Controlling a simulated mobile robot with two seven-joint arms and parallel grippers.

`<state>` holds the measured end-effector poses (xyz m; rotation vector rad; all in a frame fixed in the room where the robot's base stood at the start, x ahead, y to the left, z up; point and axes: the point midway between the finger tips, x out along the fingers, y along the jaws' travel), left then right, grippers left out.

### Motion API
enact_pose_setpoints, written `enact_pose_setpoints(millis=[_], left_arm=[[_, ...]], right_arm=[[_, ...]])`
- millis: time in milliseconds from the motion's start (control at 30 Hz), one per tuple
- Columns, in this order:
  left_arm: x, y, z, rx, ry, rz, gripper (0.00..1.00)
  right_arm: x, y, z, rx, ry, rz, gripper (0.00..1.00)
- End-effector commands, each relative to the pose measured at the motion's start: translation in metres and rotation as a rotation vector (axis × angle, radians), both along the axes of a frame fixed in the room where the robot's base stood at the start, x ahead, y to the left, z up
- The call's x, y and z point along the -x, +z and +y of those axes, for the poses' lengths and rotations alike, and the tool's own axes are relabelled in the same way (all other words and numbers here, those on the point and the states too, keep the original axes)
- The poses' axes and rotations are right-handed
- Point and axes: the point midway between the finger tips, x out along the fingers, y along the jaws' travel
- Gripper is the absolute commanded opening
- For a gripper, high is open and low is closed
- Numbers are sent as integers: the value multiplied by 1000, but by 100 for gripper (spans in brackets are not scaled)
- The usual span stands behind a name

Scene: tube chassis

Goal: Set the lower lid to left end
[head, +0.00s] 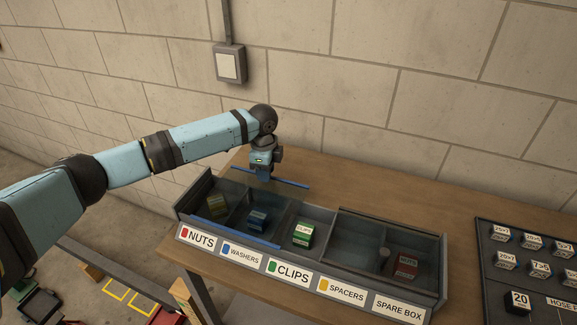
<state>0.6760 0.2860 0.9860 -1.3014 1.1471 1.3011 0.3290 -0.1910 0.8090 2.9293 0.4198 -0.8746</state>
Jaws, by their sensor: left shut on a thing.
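A long dark sorting box on the bench has labelled compartments: nuts, washers, clips, spacers, spare box. A clear lid with blue edge strips, the lower lid (235,236), lies over the nuts and washers compartments at the left end. A dark-framed clear lid (352,250) with a dark knob (384,258) lies over the right part. My left gripper (263,178) is at the rear edge of the blue-edged lid, shut on it; the arm hides the exact grip point. The clips compartment is uncovered. My right gripper is not in view.
A dark tray (488,290) with several labelled blocks stands at the right. A block wall rises behind the wooden bench (355,190).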

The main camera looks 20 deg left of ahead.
Motion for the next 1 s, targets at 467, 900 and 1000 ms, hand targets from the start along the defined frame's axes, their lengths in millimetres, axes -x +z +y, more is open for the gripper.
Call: enact_pose_setpoints(millis=[467, 900, 1000], left_arm=[[-2, 0, 42, -1, 1, -2, 0], [-1, 0, 40, 0, 0, -1, 53], [-1, 2, 40, 0, -1, -2, 53]], right_arm=[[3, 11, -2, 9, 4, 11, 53], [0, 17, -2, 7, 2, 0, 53], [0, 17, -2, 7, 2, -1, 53]])
